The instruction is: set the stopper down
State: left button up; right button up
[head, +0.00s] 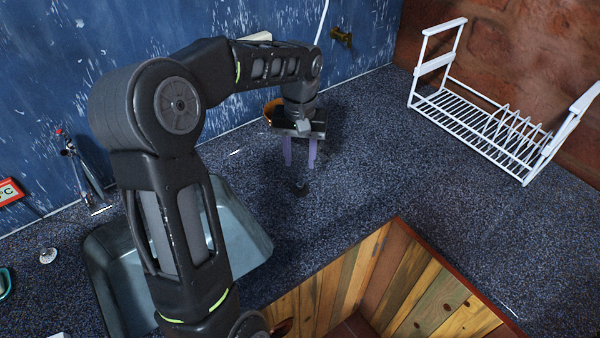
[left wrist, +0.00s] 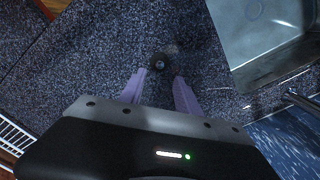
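The stopper (head: 301,190), a small dark round piece, appears to rest on the speckled counter (head: 365,165). In the left wrist view the stopper (left wrist: 160,64) shows just beyond the fingertips, in line with the gap between them. My left gripper (head: 300,166) points down with its two purple fingers apart and nothing between them. In the head view its fingertips end a little above the stopper, with a gap. The left gripper (left wrist: 159,77) also looks open in the left wrist view. My right gripper is not in view.
A metal sink (head: 240,225) lies left, partly behind my left arm. A wood-lined opening (head: 345,290) is at the front. A white dish rack (head: 530,165) stands at the right. An orange-brown bowl (head: 269,110) sits behind the gripper. The counter right of the gripper is clear.

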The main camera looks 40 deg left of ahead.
pick_arm(q)
notch_tip(320, 180, up, 4)
jog(key=shift+f, duration=0.1)
dwell(0.7)
